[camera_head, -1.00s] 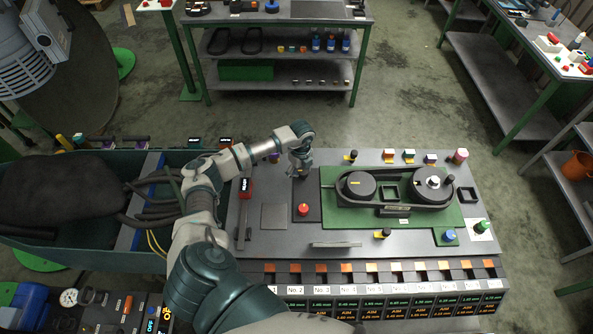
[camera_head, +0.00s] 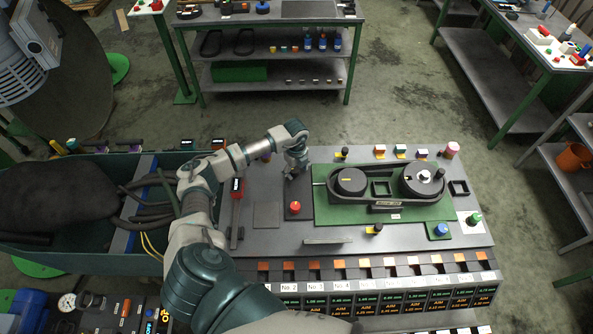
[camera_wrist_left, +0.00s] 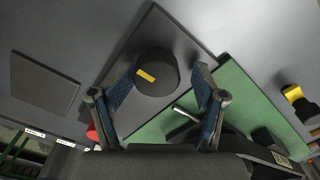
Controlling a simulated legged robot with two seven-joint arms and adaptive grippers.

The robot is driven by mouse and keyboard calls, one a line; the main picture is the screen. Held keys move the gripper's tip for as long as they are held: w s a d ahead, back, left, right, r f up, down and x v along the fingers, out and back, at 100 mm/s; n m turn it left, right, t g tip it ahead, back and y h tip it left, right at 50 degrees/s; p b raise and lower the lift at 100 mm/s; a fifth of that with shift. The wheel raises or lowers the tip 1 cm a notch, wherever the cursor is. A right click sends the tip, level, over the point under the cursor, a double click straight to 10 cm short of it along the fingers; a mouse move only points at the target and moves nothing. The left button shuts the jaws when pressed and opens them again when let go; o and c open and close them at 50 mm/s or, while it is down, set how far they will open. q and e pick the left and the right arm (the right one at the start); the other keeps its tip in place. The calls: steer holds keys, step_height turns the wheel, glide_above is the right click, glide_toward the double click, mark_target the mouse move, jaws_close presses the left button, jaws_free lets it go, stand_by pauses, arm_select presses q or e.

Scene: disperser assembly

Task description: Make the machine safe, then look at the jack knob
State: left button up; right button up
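A black round knob (camera_wrist_left: 150,72) with a yellow mark stands on a dark plate in the left wrist view. My left gripper (camera_wrist_left: 166,82) is open, its two blue-padded fingers to either side of the knob; I cannot tell whether they touch it. In the head view the left gripper (camera_head: 294,172) hangs over the dark plate and mostly hides this knob. A red button (camera_head: 295,208) sits on the same plate, nearer the front; in the wrist view it is mostly hidden by a finger. I cannot tell which knob is the jack knob. My right gripper is not in view.
A green plate (camera_head: 325,210) right of the gripper carries a belt with two black pulleys (camera_head: 423,179). A red-and-black labelled lever (camera_head: 237,187) lies left. A black-and-yellow knob (camera_head: 374,229) and a blue knob (camera_head: 440,229) stand at the front. Displays line the front edge.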

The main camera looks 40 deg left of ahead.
mark_target(295, 168)
arm_select(q)
steer(key=shift+a, duration=0.15)
steer(key=shift+a+f, duration=0.1)
steer(key=shift+a, duration=0.3)
steer(key=r, duration=1.1)
steer(key=shift+w+d, duration=0.15)
steer(key=shift+d, duration=0.15)
steer(key=shift+a+r, duration=0.15)
steer(key=shift+r, duration=0.25)
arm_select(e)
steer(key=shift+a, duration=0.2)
arm_select(q)
steer(key=shift+a, duration=0.15)
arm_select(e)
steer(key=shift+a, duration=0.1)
